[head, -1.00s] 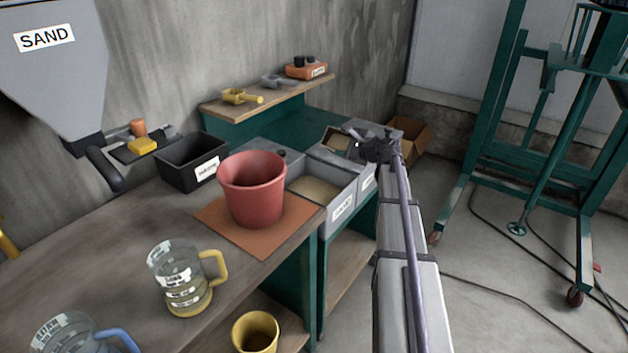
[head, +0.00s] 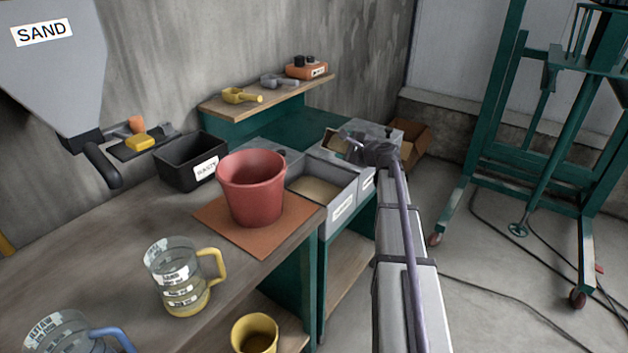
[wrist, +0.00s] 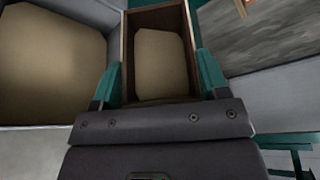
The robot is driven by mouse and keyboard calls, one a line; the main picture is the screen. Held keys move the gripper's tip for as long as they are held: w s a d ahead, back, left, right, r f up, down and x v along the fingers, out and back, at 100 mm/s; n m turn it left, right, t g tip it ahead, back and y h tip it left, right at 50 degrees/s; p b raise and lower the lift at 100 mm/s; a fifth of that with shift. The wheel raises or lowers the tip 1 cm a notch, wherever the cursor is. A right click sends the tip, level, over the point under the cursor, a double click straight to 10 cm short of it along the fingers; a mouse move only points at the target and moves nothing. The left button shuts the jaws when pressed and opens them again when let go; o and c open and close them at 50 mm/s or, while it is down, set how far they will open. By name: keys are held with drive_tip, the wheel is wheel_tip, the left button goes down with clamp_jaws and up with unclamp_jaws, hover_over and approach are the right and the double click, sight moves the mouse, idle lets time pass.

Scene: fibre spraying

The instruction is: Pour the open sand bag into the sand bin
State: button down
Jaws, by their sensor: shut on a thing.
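The open sand bag shows in the wrist view as a brown, open-topped, box-shaped bag (wrist: 127,52) with a tan fill inside. My gripper (wrist: 158,88) is shut on it, a teal finger on each side. In the head view my gripper (head: 356,143) is at the far end of the bench, and the bag (head: 333,143) is partly hidden behind it. A grey bin (head: 345,200) holding tan sand stands nearer, left of my gripper; its label is too small to read. In the wrist view a grey bin with sand (wrist: 50,65) lies left of the bag.
A red bucket (head: 252,190) stands on an orange mat (head: 215,222) beside the grey bin. A black bin (head: 188,165), measuring jugs (head: 180,275) and a shelf with scoops (head: 240,96) are to the left. A green frame (head: 488,100) stands at right, cables on the floor.

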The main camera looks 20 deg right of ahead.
drive_tip(key=shift+s+a+f+n+t+h+b, duration=0.15)
drive_tip(key=shift+f+n+t+b, duration=0.15)
drive_tip(key=shift+f+n+b, duration=0.5)
drive_tip(key=shift+a+f+n+t+h+b, duration=0.15)
drive_tip(key=shift+f+n+t+b, duration=0.25)
drive_tip(key=shift+b, duration=0.7)
drive_tip(key=a+f+n+b, duration=0.1)
drive_tip(key=b, duration=0.1)
drive_tip(key=s+f+b, duration=0.1)
drive_tip(key=b, duration=0.1)
drive_tip(key=shift+a+f+n+t, duration=0.3)
drive_tip(key=shift+a+f+n, duration=0.05)
drive_tip(key=shift+a+n, duration=0.05)
idle(0.6)
drive_tip(key=shift+s+a+f+n+t+b, duration=0.15)
drive_tip(key=shift+f+n+t+b, duration=0.15)
drive_tip(key=shift+f+n+b, duration=0.5)
idle(0.4)
drive_tip(key=shift+a+r+n+t, duration=0.15)
drive_tip(key=shift+r+n, duration=0.2)
drive_tip(key=shift+r, duration=0.2)
drive_tip(key=shift+a+r+n+t, duration=0.15)
drive_tip(key=shift+r+n, duration=0.2)
drive_tip(key=shift+r, duration=0.2)
drive_tip(key=shift+s+a+n+t, duration=0.2)
drive_tip(key=shift+n+t, duration=0.1)
drive_tip(key=shift+n, duration=0.6)
idle(0.7)
drive_tip(key=shift+r+n, duration=0.5)
